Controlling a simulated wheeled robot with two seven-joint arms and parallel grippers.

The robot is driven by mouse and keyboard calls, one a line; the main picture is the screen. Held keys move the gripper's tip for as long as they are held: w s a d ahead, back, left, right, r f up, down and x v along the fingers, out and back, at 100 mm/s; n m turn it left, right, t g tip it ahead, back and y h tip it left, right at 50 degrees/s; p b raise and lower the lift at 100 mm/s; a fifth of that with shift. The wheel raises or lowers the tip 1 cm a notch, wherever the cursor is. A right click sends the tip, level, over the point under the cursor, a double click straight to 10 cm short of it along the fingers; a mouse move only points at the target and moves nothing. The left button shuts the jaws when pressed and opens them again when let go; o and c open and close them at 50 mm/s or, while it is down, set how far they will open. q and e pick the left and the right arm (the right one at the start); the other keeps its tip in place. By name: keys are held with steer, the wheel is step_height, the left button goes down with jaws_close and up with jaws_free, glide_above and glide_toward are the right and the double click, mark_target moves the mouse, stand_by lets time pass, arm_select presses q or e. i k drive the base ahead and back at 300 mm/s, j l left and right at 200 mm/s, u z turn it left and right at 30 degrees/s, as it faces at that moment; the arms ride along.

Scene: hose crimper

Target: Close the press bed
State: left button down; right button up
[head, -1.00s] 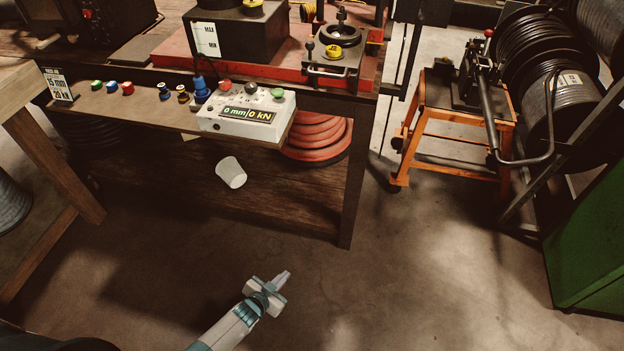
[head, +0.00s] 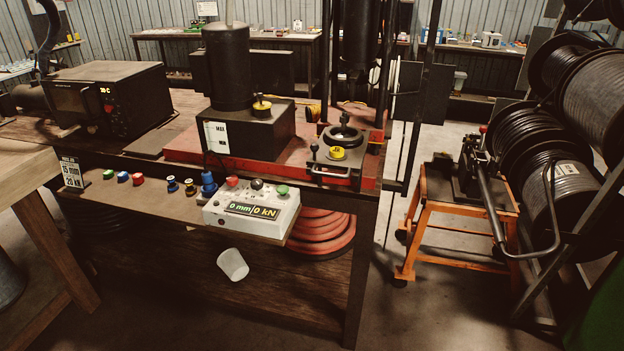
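The hose press stands at the right end of the wooden bench, on a red base (head: 210,155). At its front right is the press bed (head: 332,175), a dark plate with a handle along its front edge. A round black die part (head: 343,135) with a knob on top sits on the bed. A yellow tag (head: 337,153) and a small black knobbed lever (head: 314,150) are at its front. The black press column (head: 358,45) hangs above and slightly behind the bed. Neither of my grippers shows in this view.
A white control box (head: 252,210) reading "0 mm/0 kN" sits on the front shelf, with coloured fittings to its left.

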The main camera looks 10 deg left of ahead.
mark_target(355, 147)
steer(key=u, duration=0.65)
steer(key=i+l+u, duration=0.3)
steer(key=l+u, duration=0.65)
steer(key=l, duration=0.3)
steer(key=i+l, duration=0.1)
steer(key=l, duration=0.6)
steer(key=i+l+u, duration=0.15)
steer(key=l, duration=1.25)
steer(key=i+u, duration=0.05)
